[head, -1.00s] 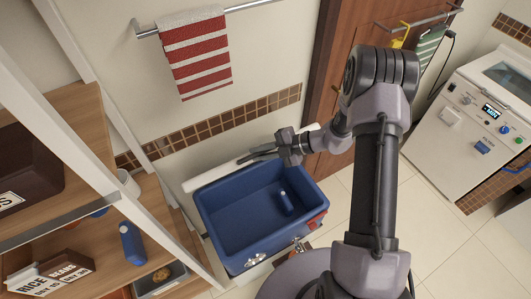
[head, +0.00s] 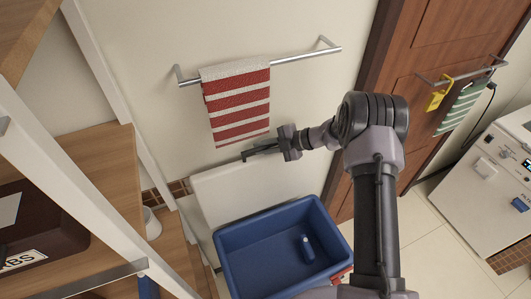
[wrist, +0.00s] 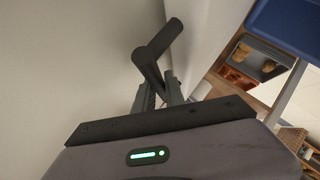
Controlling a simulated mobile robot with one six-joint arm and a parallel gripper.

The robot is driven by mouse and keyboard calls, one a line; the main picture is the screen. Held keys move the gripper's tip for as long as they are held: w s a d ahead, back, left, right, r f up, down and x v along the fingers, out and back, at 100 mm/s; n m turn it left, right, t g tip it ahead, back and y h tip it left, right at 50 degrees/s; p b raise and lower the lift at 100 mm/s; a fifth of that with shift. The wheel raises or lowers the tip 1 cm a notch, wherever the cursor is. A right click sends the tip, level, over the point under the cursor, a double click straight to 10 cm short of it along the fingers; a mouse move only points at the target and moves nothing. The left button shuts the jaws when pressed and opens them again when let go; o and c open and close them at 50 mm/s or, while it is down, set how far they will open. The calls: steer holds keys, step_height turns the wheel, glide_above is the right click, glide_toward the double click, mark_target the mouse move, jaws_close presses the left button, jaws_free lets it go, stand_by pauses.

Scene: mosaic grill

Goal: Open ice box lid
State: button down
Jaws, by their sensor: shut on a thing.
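The ice box (head: 228,262) is a blue open tub on the floor by the wall. Its white lid (head: 250,192) stands raised at the back of the tub, with its pale face showing in the head view. My gripper (head: 262,150) is at the upper edge of the lid, just below the striped towel. It is shut on a dark bar handle, which shows in the wrist view (wrist: 158,45) between the fingers (wrist: 160,92). A blue can (head: 306,248) lies inside the tub. Part of the blue tub also shows in the wrist view (wrist: 288,28).
A red and white towel (head: 238,105) hangs on a rail (head: 305,56) close above my gripper. A wooden shelf unit (head: 100,170) with a white post stands to the left. A brown door (head: 430,60) and a white machine (head: 495,175) are to the right.

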steer(key=shift+w, duration=0.15)
steer(key=c, duration=1.4)
jaws_free()
steer(key=v, duration=1.7)
steer(key=shift+r+b, duration=0.2)
steer(key=shift+b, duration=0.25)
steer(key=shift+d, duration=0.1)
